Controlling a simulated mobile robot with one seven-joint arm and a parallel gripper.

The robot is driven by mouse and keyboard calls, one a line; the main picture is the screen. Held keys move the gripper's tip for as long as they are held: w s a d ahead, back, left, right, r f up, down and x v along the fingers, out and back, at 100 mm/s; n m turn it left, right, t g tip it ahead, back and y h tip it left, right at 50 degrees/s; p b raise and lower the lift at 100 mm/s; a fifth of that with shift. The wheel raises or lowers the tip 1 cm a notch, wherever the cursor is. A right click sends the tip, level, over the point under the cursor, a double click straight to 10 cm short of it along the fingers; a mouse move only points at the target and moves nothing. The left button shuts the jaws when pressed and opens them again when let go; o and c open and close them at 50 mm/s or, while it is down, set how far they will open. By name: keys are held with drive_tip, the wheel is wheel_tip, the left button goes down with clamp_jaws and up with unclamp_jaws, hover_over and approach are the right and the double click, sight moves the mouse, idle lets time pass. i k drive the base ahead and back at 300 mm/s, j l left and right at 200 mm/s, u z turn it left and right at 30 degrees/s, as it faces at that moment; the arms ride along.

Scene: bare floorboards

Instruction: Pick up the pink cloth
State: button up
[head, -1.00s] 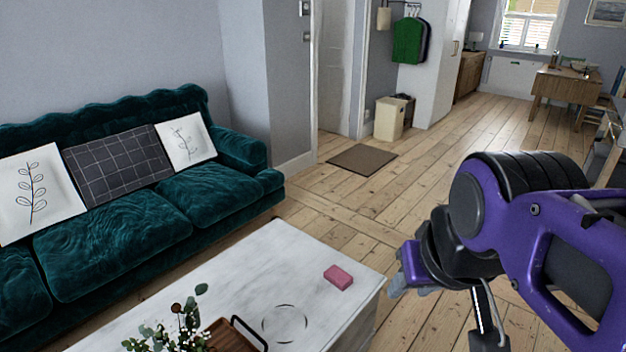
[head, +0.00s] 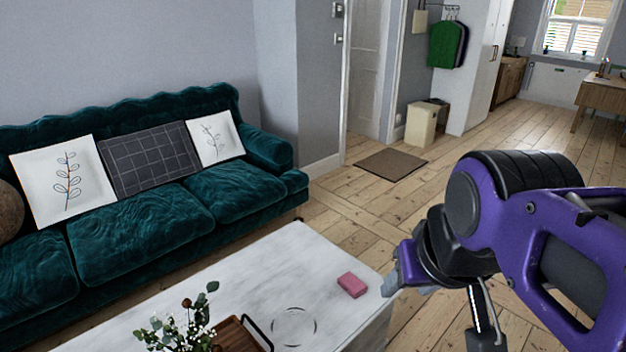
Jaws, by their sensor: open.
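The pink cloth (head: 352,285) is a small folded block. It lies on the white coffee table (head: 290,262) near the table's right edge. My gripper (head: 392,282) is just right of the table's edge in the head view, beside the cloth and apart from it. Its grey fingertips are small and partly hidden by my purple and black arm. The gripper is open and nothing shows in it.
A plant with white flowers (head: 181,325) and a wooden tray (head: 238,338) stand on the table's near side. A teal sofa (head: 140,232) lies behind it. Bare floorboards (head: 365,228) run between the table and a brown mat (head: 392,165).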

sight(348, 282)
drive_tip(key=i+l+u, duration=0.4)
drive_tip(key=l, duration=0.25)
drive_tip(key=l+u, duration=0.25)
drive_tip(key=i+l+u, duration=0.2)
drive_tip(key=l, duration=0.3)
drive_tip(key=l+u, duration=0.2)
drive_tip(key=l, duration=0.2)
